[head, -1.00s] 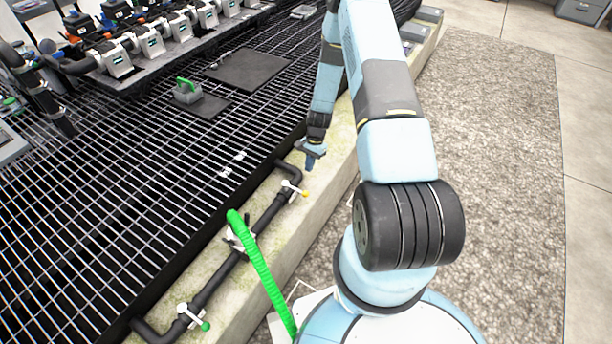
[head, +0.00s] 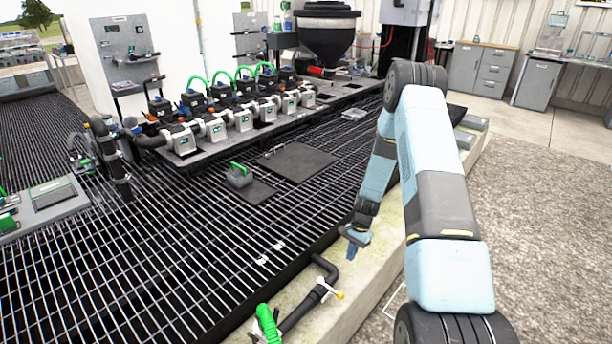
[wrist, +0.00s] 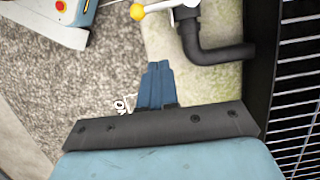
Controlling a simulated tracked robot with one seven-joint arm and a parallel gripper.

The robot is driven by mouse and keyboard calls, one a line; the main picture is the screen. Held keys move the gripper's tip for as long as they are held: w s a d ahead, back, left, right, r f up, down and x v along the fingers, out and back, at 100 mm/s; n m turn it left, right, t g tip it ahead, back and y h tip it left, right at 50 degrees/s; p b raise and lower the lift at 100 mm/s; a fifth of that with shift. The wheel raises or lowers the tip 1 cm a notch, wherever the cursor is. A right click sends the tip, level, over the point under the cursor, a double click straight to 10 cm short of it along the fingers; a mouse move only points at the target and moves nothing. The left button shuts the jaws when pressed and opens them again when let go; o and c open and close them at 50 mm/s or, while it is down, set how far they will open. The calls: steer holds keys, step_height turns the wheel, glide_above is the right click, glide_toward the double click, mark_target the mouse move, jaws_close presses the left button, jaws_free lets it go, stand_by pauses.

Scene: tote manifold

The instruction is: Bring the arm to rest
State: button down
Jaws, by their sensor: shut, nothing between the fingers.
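My gripper (head: 354,245) hangs at the end of my blue arm over the pale concrete curb, to the right of the black grating. Its blue fingers are together with nothing between them. In the wrist view the shut gripper (wrist: 156,80) points over the curb and the grey gravel mat. It appears apart from the black pipe (head: 323,268) on the curb, which also shows at the upper right of the wrist view (wrist: 208,52). The pipe's valve has a yellow-tipped handle (head: 339,295).
A green hose (head: 267,322) stands at the pipe, near the bottom edge. The black grating (head: 190,265) fills the left, with a small grey-green container (head: 239,178) on it. Several pumps (head: 215,127) line the back. The gravel mat (head: 540,215) at right is open.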

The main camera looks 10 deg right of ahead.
steer(key=s+a+r+n+t+h, duration=0.1)
steer(key=s+a+r+n+t, duration=0.15)
steer(key=r, duration=1.65)
steer(key=s+a+r+n+t+h, duration=0.1)
steer(key=s+r+n, duration=0.15)
steer(key=r, duration=1.65)
steer(key=s+a+r+n+t, duration=0.1)
steer(key=s+r+n+t, duration=0.1)
steer(key=s+r, duration=0.7)
steer(key=s+a+r+n+t, duration=0.1)
steer(key=s+r+n+t, duration=0.1)
steer(key=s+r, duration=0.7)
steer(key=s+n, duration=0.1)
steer(key=s, duration=0.6)
steer(key=shift+s+a+n+h, duration=0.15)
steer(key=shift+a+n+h, duration=0.15)
steer(key=shift+a+h, duration=0.1)
steer(key=shift+d+r, duration=0.1)
